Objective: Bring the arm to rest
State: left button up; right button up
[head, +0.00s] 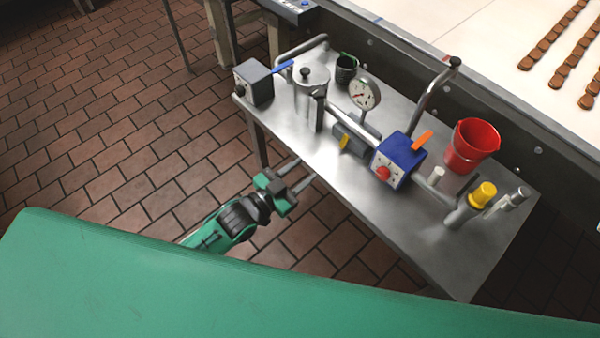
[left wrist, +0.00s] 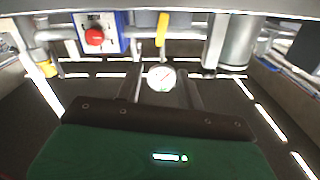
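My left gripper (head: 298,179) is in the head view, in front of the near edge of the metal table (head: 420,240). Its two fingers are spread apart with nothing between them. In the left wrist view my left gripper (left wrist: 160,95) points toward the table equipment, and a round gauge (left wrist: 161,77) shows beyond and between the fingers. The gripper looks apart from everything on the table. My right gripper is not in view. A green surface fills the bottom of the head view and hides part of the left arm.
Brick floor (head: 110,130) lies open at left.

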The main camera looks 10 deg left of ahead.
pick_arm(q)
jog(key=shift+f, duration=0.1)
dwell(0.5)
jog(key=s+a+f+n+g+y, duration=0.15)
jog(key=a+f, duration=0.25)
jog(key=f, duration=0.7)
jog(key=s+a+f+n+g+y, duration=0.1)
jog(key=s+a+f+g+y, duration=0.2)
jog(key=f, duration=0.7)
jog(key=s+a+f+n+y, duration=0.25)
jog(key=a+f, duration=0.25)
jog(key=f, duration=0.6)
jog(key=s+a+f+g+y, duration=0.2)
jog(key=s+a+f+g, duration=0.2)
jog(key=s+f, duration=0.85)
jog(key=s+f+n+g, duration=0.1)
jog(key=s+f, duration=0.3)
jog(key=s, duration=0.6)
jog(key=s+a+f+g+y, duration=0.1)
jog(key=s+f+g, duration=0.3)
jog(key=s, duration=0.6)
jog(key=shift+s+f+n+y, duration=0.3)
jog(key=shift+s+f+n, duration=0.1)
jog(key=shift+f, duration=0.2)
jog(key=shift+a, duration=0.1)
